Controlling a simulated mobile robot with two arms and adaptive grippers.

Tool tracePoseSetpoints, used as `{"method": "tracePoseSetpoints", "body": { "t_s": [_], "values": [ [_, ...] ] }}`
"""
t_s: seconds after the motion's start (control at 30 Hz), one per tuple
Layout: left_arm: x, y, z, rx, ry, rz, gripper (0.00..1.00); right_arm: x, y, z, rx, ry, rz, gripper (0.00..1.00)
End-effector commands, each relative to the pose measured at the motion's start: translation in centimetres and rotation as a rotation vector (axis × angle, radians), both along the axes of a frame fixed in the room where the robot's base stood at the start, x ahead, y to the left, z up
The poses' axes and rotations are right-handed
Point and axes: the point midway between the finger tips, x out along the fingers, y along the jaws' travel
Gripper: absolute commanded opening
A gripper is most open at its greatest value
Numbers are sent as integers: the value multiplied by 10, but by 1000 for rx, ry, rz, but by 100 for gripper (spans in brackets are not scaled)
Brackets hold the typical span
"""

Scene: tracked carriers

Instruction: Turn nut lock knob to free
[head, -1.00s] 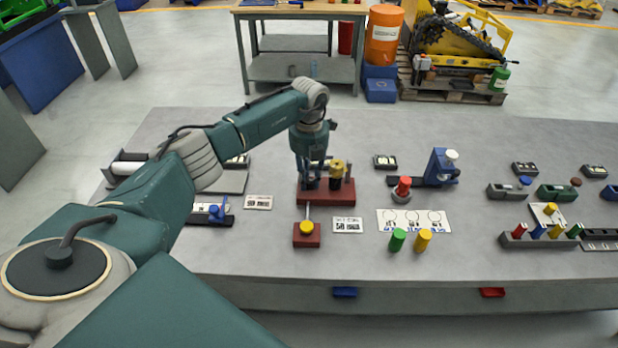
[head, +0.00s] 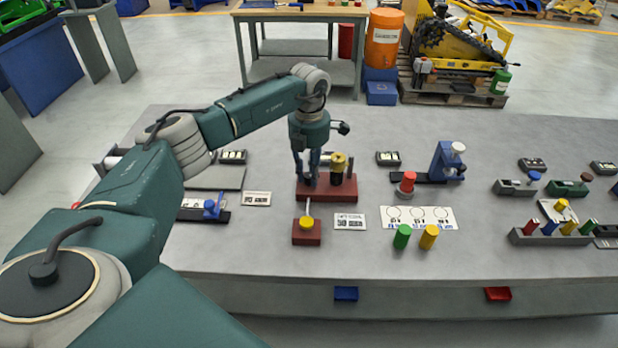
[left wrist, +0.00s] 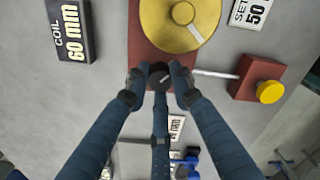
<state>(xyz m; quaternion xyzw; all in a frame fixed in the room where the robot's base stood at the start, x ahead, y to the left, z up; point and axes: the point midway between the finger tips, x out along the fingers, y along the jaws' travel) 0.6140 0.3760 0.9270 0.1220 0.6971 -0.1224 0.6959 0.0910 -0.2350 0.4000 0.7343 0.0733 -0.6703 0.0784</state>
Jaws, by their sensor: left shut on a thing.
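A small dark round knob (left wrist: 160,77) with a pale mark on top sits on a dark red base. I take it for the nut lock knob; in the head view my fingers hide it. My left gripper (head: 309,180) comes down from above at the left part of the red base (head: 343,194). In the left wrist view my left gripper (left wrist: 160,84) has its fingertips closed around the dark knob. A large yellow round top (head: 339,159) stands right beside it on the same base; in the left wrist view it carries a pale bar. My right gripper is not in view.
A red block with a yellow knob (head: 306,223) and a rod stands in front of the base. A label plate (head: 350,221) lies to its right. A black display (head: 388,158) and a blue fixture (head: 447,161) stand farther right. Table front between them is mostly clear.

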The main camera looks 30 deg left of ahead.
Motion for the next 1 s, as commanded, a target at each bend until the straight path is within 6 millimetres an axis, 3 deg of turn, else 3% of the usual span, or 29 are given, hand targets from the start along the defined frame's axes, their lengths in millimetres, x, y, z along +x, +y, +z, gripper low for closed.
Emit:
{"method": "tracePoseSetpoints", "body": {
  "t_s": [0.6, 1.0],
  "values": [
    [2, 0, 1, 1, -7, -574, 0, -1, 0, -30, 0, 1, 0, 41],
    [2, 0, 2, 1, -8, -818, 0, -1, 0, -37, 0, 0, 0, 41]
  ]
}}
